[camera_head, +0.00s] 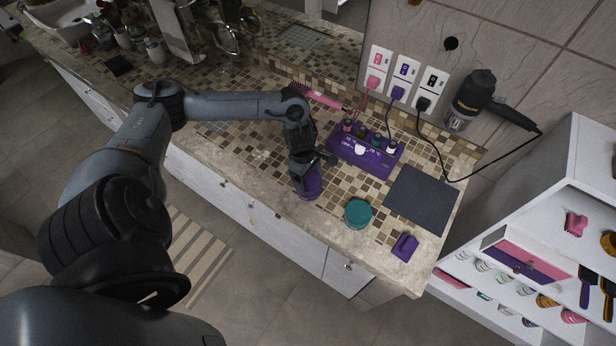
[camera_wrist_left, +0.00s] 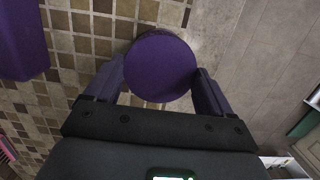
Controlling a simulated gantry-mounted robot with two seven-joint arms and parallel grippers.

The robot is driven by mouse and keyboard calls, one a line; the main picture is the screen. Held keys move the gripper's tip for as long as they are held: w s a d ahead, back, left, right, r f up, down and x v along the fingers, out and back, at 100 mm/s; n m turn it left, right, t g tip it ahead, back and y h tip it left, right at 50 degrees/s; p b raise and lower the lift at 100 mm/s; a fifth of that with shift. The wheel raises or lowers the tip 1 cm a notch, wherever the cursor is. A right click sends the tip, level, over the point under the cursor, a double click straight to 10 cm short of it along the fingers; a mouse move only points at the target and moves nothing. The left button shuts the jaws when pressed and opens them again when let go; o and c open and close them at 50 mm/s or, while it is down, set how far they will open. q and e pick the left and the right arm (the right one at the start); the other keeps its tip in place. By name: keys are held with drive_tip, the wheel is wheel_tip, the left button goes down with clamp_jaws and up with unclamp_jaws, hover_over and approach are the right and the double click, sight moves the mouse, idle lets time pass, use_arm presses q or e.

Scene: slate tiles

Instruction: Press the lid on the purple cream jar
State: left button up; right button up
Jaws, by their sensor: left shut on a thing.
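The purple cream jar (camera_head: 309,187) stands upright near the front edge of the tiled counter, directly under my left gripper (camera_head: 304,168). In the left wrist view, a round flat purple top, which looks like the lid (camera_wrist_left: 160,67), sits between the two fingers of my left gripper (camera_wrist_left: 160,90). The gripper is shut on it. The fingers and wrist hide part of the jar's upper end, so I cannot tell whether the lid is fully seated. My right gripper is not in view.
A teal round jar (camera_head: 357,214) stands right of the purple jar, with a small purple object (camera_head: 404,246) beyond it. A purple holder (camera_head: 364,158) with small bottles is behind. A dark mat (camera_head: 422,198) lies at the right. A hair dryer (camera_head: 472,98) hangs on the wall.

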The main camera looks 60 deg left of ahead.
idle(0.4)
use_arm(q)
drive_tip(key=o, duration=0.8)
drive_tip(key=shift+o, duration=0.2)
drive_tip(key=shift+r, duration=0.1)
drive_tip(key=shift+r+p, duration=1)
drive_tip(key=shift+r, duration=0.6)
drive_tip(key=shift+r+p, duration=1.05)
drive_tip(key=shift+r, duration=0.75)
drive_tip(key=c, duration=1.8)
clamp_jaws()
